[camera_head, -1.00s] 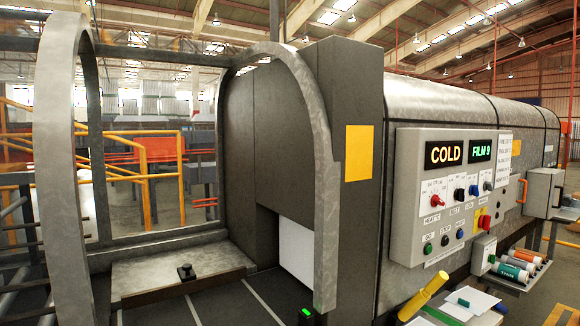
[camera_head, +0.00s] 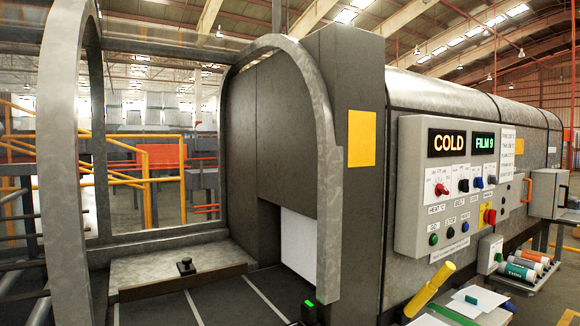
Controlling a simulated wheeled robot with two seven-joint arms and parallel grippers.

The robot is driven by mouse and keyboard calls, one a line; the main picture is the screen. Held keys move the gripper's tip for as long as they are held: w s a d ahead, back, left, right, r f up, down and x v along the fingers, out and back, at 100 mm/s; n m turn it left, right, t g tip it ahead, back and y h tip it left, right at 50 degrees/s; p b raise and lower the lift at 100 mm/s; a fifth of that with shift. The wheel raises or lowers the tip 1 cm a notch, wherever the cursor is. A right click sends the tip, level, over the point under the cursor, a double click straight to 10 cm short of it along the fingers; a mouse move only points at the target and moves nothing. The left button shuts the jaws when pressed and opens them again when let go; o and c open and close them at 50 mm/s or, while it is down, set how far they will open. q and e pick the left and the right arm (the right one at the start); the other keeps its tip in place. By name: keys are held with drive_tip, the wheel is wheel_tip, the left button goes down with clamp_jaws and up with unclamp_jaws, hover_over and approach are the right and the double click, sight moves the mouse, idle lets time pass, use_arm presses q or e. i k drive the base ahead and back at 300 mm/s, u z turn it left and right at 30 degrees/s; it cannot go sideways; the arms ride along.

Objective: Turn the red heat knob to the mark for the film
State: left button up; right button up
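The red heat knob (camera_head: 441,189) is on the grey control panel (camera_head: 410,205), above a label that reads HEAT °C. Its scale marks are too small to read. Above it, one display (camera_head: 449,142) reads COLD in orange and another display (camera_head: 483,142) reads FILM 9 in green. A white card (camera_head: 508,142) with small printed lines hangs to their right; its text is not legible. Neither of my grippers shows in the head view.
Dark and blue knobs, green and black buttons and a red switch on yellow (camera_head: 487,214) share the panel. A yellow-handled tool (camera_head: 432,290) and film rolls (camera_head: 528,263) lie below. A metal arch (camera_head: 325,180) stands left of the panel.

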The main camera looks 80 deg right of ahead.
sight(440, 190)
drive_tip(key=u, duration=0.1)
drive_tip(key=k, duration=2.4)
drive_tip(key=z, duration=3.15)
drive_tip(key=i, duration=0.55)
drive_tip(key=z, duration=0.05)
